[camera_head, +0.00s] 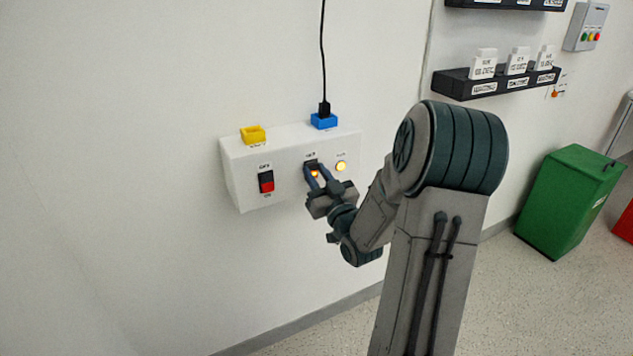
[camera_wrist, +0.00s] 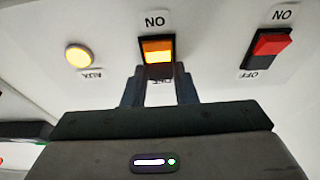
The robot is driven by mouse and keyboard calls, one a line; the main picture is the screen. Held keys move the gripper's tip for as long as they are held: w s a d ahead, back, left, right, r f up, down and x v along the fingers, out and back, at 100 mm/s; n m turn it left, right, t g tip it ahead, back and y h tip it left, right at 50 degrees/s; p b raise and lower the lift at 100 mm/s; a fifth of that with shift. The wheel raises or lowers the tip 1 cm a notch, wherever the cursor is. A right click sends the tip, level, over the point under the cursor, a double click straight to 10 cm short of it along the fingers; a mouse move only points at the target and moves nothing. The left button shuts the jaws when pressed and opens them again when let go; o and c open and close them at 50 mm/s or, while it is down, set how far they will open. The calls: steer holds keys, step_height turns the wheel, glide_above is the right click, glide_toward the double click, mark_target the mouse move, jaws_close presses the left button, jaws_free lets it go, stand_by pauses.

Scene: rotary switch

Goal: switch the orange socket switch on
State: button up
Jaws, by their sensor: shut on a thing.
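The orange socket switch (camera_head: 314,174) is on the front of a white wall box (camera_head: 237,190). In the wrist view, which is upside down, the orange switch (camera_wrist: 157,49) shows a bright, glowing orange face beside the ON label and a dark part towards the OFF label. My gripper (camera_head: 316,169) is at this switch. In the wrist view its two fingers (camera_wrist: 160,80) stand on either side of the switch's dark end, shut on it. The fingers and switch partly hide the OFF label.
A red switch (camera_head: 266,181) is left of the orange one on the box. A round yellow AUX light (camera_head: 341,166) glows to the right. A yellow socket (camera_head: 253,133) and a blue socket (camera_head: 324,122) with a black plug are on top. A green bin (camera_head: 560,205) stands at right.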

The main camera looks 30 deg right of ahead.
steer(key=o, duration=1)
steer(key=b+v, duration=0.2)
steer(key=v, duration=0.1)
steer(key=b+v, duration=0.2)
steer(key=v, duration=0.1)
steer(key=b+v, duration=0.3)
steer(key=shift+w+f, duration=0.15)
steer(key=shift+f, duration=0.2)
steer(key=b, duration=0.4)
steer(key=shift+s, duration=0.35)
